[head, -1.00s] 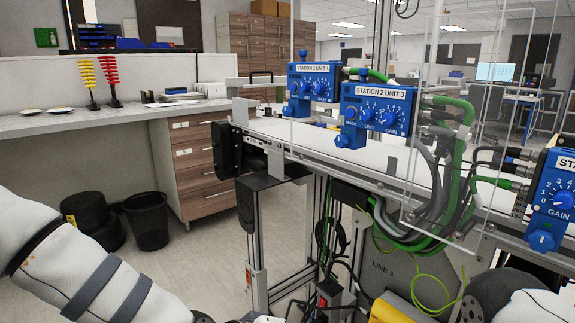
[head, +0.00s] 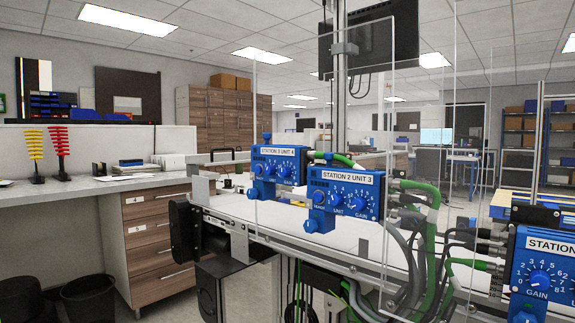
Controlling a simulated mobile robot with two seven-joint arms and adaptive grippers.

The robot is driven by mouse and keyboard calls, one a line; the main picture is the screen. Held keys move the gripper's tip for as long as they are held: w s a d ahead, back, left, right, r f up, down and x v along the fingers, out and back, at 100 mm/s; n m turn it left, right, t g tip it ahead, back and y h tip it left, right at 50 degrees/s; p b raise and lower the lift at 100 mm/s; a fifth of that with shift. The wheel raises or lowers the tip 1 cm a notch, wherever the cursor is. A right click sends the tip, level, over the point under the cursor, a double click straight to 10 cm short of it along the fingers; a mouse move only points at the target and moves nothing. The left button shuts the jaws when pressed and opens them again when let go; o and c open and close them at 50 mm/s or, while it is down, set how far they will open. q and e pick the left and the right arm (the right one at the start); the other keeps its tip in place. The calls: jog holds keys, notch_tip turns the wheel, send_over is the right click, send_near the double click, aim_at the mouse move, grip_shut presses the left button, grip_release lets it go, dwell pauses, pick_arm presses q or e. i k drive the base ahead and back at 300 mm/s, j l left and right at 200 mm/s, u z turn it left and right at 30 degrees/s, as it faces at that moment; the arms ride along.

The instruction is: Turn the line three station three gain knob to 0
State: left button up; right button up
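A blue control box labelled "STATION 3 UNIT 4" (head: 279,168) is mounted along the conveyor, left of the middle of the head view. It has a row of small knobs, and its rightmost knob (head: 284,171) is too small to read. A blue box labelled "STATION 2 UNIT 3" (head: 345,196) sits beside it, with knobs marked range, unit and gain. A third blue box with a gain knob (head: 540,280) is at the right edge, its label cut off after "STATION". Neither of my grippers is in view.
The white conveyor (head: 235,206) runs behind the boxes. Clear panels (head: 392,90) stand around it, and green cables (head: 430,250) hang beside it. A counter with drawers (head: 158,235) and a black bin (head: 88,300) are at the left.

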aim_at(285, 171)
jog(key=i+j+z, duration=0.5)
jog(key=j+z, duration=0.25)
jog(key=j, duration=0.15)
jog(key=i+j+z, duration=0.15)
jog(key=j+z, duration=0.25)
jog(key=j, duration=0.15)
jog(key=i+j+z, duration=0.1)
jog(key=j+z, duration=0.3)
jog(key=j, duration=0.2)
jog(key=j+z, duration=0.35)
jog(key=j, duration=0.2)
jog(key=i+j+z, duration=0.15)
jog(key=j+z, duration=0.15)
jog(key=i+j+z, duration=0.1)
jog(key=j+z, duration=0.25)
jog(key=j, duration=0.2)
